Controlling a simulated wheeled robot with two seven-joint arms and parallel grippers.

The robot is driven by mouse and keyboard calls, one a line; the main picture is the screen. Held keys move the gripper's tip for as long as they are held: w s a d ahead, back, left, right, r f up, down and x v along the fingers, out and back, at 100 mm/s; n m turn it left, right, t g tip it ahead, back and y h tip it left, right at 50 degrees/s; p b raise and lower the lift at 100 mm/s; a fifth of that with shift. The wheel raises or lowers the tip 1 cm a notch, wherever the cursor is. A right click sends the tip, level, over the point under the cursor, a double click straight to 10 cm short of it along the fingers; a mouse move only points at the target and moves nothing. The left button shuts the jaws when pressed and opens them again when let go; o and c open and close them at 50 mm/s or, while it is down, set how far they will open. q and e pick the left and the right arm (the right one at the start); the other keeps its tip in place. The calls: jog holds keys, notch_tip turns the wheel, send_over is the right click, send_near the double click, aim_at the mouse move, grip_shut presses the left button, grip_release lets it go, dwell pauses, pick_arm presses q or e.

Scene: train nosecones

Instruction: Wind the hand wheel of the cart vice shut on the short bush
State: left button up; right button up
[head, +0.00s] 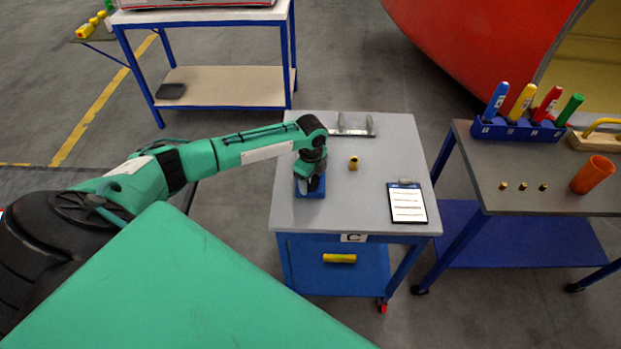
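The cart (384,150) has a grey top and a blue frame with a "C" label on its front. A blue block-like thing, which looks like the vice (301,193), sits at the cart's left front edge, mostly covered by my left gripper. I cannot make out its hand wheel or jaws. My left gripper (312,186) points down right over it; its fingers are dark and small, so whether they are open or touching it is unclear. A short brass bush-like piece (353,163) stands on the cart to the right, apart from the gripper. My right gripper is out of view.
A clipboard (407,203) lies at the cart's right front; a grey metal holder (352,126) is at its back. A yellow cylinder (339,258) lies on the lower shelf. The right table (500,188) carries small brass pieces, an orange cup (592,175) and colored-handled tools.

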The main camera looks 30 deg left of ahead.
pick_arm(q)
jog(key=shift+r, duration=0.3)
notch_tip(320, 180, up, 13)
jog(key=b, duration=0.4)
dwell(0.4)
